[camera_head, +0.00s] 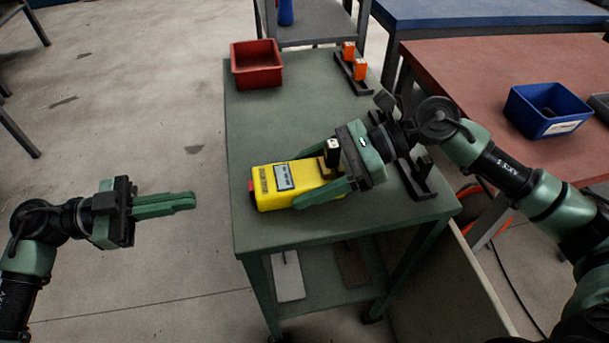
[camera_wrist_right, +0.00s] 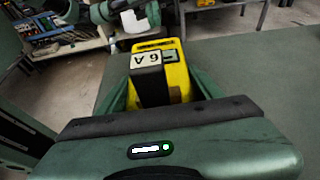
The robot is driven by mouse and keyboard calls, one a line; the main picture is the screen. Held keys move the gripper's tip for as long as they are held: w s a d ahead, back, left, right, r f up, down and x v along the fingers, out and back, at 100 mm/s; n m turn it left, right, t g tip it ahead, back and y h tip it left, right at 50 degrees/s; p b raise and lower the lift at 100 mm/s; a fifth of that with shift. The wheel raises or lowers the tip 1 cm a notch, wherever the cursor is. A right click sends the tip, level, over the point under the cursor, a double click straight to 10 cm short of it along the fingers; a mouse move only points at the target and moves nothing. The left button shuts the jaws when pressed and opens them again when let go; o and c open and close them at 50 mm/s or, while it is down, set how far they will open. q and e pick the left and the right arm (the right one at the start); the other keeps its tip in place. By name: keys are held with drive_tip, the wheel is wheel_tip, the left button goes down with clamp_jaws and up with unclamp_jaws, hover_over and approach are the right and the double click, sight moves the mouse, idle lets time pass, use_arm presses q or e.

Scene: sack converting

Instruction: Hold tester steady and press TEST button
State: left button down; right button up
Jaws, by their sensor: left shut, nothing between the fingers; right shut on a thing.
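The yellow tester (camera_head: 292,181) lies over the green cart top, with a small grey display and a red part at its left end. My right gripper (camera_head: 322,182) is shut on the tester's right part, with a finger along its near side. A black block (camera_head: 332,155) with a pale top stands at the tester's right end. In the right wrist view this block (camera_wrist_right: 149,84) reads "6 A" and hides part of the tester (camera_wrist_right: 178,72). My left gripper (camera_head: 192,201) is shut and empty, left of the cart and apart from the tester, pointing toward it.
A red bin (camera_head: 256,65) stands at the far left of the cart top (camera_head: 290,118). Black holders, one with orange-topped pieces (camera_head: 359,69), line its right edge. A blue bin (camera_head: 547,110) sits on the red table (camera_head: 470,62). Open floor lies left of the cart.

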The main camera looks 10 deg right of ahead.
sight(251, 190)
use_arm(q)
drive_tip(key=shift+d, duration=0.1)
drive_tip(key=n+t, duration=0.5)
drive_tip(key=a+n+t+y, duration=0.1)
drive_tip(key=n+t, duration=0.3)
drive_tip(key=n, duration=0.1)
drive_tip(key=s+n+t+y, duration=0.1)
drive_tip(key=n+t, duration=0.4)
drive_tip(key=n, duration=0.1)
drive_tip(key=shift+a+f+t, duration=0.2)
drive_tip(key=shift+f+t, duration=0.05)
drive_tip(key=shift+t, duration=0.05)
drive_tip(key=d, duration=0.8)
drive_tip(key=shift+d, duration=0.4)
drive_tip(key=shift+d, duration=0.15)
idle(1.0)
